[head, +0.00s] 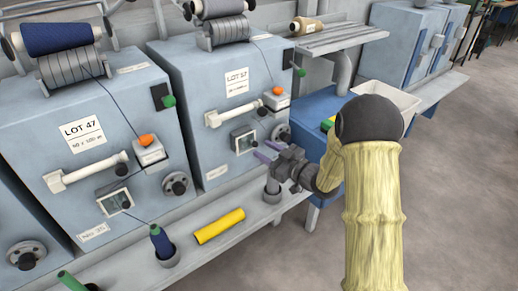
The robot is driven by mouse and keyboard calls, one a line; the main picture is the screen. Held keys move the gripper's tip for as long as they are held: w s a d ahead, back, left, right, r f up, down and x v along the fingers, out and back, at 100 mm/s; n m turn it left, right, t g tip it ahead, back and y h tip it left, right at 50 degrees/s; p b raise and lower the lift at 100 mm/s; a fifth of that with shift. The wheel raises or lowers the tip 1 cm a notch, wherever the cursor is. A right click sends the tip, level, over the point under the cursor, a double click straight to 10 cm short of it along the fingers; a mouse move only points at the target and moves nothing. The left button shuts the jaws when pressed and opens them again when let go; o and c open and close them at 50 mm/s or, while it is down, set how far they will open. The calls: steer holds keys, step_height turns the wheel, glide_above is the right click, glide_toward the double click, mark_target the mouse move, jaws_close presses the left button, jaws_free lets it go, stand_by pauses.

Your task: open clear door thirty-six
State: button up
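The right blue-grey machine (212,75) has a small framed clear window or door (243,140) low on its front, and it looks shut. A label (217,173) below it is too small to read; the machine to its left carries a plate (93,231) that seems to read No. 35. My gripper (263,151) is in front of the right machine's lower right, just right of the clear door. I cannot tell whether a fingertip touches the machine.
A round dark knob (281,132) and a white block with an orange button (277,97) are close to my gripper. Below are a ledge (190,252) with a yellow tube (219,226) and a blue spool (161,242). A white bin (390,98) stands right. Open floor lies right.

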mark_target(257, 146)
steer(key=shift+x, duration=1.65)
jaws_close()
